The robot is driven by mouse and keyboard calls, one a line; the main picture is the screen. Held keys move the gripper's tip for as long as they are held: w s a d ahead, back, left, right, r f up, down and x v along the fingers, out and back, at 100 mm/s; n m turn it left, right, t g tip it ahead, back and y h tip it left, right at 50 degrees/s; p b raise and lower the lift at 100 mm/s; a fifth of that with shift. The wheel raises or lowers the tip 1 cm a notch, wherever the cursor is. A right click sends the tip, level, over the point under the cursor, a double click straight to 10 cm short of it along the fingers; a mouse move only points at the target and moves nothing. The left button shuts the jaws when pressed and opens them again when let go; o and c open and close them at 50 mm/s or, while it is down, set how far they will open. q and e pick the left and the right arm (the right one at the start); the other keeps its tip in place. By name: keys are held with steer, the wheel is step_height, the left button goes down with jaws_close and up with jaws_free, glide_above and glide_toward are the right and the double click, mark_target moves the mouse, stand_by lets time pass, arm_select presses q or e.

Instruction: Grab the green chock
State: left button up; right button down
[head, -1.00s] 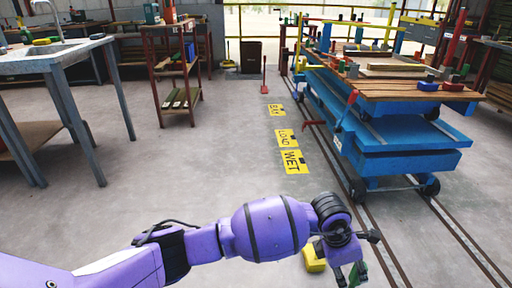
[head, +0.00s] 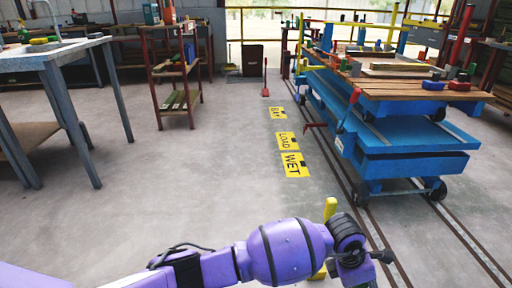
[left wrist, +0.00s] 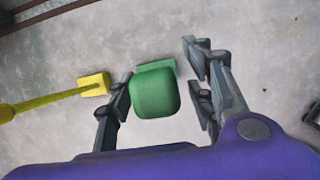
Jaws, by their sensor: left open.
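The green chock (left wrist: 155,93) shows in the left wrist view as a rounded block, with a flatter green part (left wrist: 170,67) just behind it. It lies between the two fingers of my left gripper (left wrist: 160,76). The fingers are open, with a visible gap to the chock on the right side; on the left side the finger is very near, and I cannot tell if it touches. In the head view my left wrist (head: 352,250) is at the bottom edge; the fingers and the chock are out of frame there. My right gripper is not in view.
A yellow block with a long handle (left wrist: 95,85) lies left of my gripper in the wrist view; a yellow upright (head: 330,208) shows behind my arm. A blue trolley (head: 410,160) stands on rails at the right. The floor around the yellow WET marking (head: 295,165) is clear.

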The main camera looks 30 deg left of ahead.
arm_select(q)
steer(key=shift+w+r, duration=0.1)
steer(key=shift+r, duration=0.15)
jaws_close()
steer(key=shift+w+r, duration=0.1)
